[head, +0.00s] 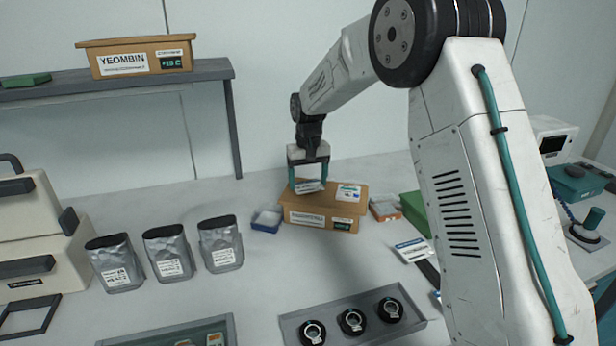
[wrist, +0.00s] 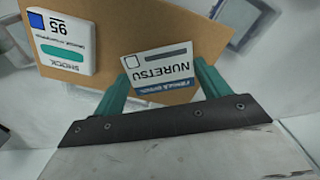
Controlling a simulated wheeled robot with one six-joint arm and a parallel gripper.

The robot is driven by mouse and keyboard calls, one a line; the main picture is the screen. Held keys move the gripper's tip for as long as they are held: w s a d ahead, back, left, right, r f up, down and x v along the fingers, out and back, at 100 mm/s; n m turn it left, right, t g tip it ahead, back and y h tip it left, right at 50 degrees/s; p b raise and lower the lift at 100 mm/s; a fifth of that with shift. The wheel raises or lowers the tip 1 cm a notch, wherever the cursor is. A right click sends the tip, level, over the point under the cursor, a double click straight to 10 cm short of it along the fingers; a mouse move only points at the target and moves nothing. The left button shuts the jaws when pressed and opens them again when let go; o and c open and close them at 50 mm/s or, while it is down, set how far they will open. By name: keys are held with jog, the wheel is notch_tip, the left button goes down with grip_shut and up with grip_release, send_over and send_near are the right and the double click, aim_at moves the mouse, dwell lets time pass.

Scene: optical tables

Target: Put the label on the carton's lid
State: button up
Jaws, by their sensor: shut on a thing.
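My gripper (head: 309,180) is over the left part of a brown carton (head: 320,224) on the table. In the wrist view, its teal fingers (wrist: 160,88) are shut on a white label (wrist: 158,72) with a blue band, reading NURETSU. The label also shows in the head view (head: 310,187), tilted. The carton's lid (wrist: 195,35) lies beneath it in the wrist view. I cannot tell whether the label touches the lid. A white block-like piece (wrist: 62,40) marked SHOCK 95 lies on the lid, apart from the label.
A blue tray (head: 266,221) stands left of the carton, an orange-and-grey box (head: 385,208) right of it. Several silver pouches (head: 168,254) stand to the left. A tray (head: 300,328) with black rings is in front. A YEOMBIN carton (head: 137,57) sits on the shelf (head: 205,71).

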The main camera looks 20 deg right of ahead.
jog(key=shift+f, duration=0.65)
jog(key=o, duration=1.1)
